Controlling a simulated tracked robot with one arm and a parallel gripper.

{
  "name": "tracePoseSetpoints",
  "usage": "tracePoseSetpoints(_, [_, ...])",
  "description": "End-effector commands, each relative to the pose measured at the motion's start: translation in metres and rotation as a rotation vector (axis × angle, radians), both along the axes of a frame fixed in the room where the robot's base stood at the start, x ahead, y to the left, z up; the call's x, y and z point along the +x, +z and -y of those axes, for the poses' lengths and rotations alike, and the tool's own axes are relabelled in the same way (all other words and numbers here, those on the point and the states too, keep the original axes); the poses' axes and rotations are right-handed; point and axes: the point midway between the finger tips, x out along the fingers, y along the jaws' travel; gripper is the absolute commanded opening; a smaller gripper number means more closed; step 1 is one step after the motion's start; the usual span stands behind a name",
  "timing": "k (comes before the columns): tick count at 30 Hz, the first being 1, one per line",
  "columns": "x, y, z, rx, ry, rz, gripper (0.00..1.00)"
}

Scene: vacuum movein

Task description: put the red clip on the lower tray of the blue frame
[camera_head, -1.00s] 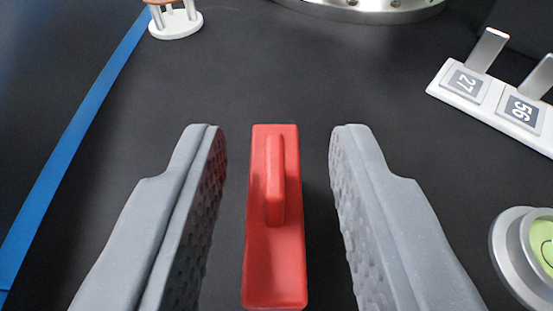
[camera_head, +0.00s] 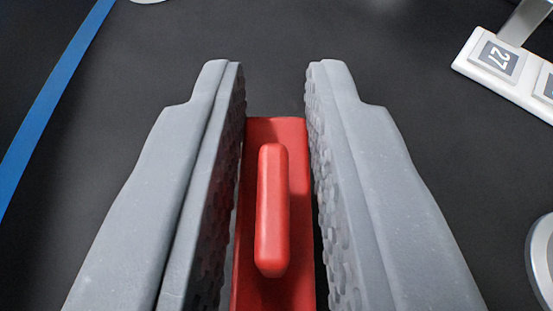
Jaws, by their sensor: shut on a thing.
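The red clip (camera_head: 272,210) is a long red block with a raised rounded bar along its top. It lies between the two grey textured fingers of my gripper (camera_head: 274,75), pointing away from me. My gripper is shut on the clip, with a finger along each long side. The fingertips reach past the clip's far end. The clip's near end is cut off by the bottom of the picture. The blue frame and its lower tray are not clearly in view.
A blue strip (camera_head: 50,110) runs along the dark surface at the left. A white block with numbered plates and metal tabs (camera_head: 480,65) is at the upper right. A round pale object (camera_head: 545,260) is cut off at the right edge.

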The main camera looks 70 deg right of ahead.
Motion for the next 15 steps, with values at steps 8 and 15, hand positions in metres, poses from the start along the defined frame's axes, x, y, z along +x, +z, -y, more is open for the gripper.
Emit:
tracePoseSetpoints(8, [0.000, 0.018, 0.000, -0.001, 0.000, 0.002, 0.00])
tracePoseSetpoints(15, [-0.004, 0.036, -0.003, 0.001, 0.000, -0.002, 0.00])
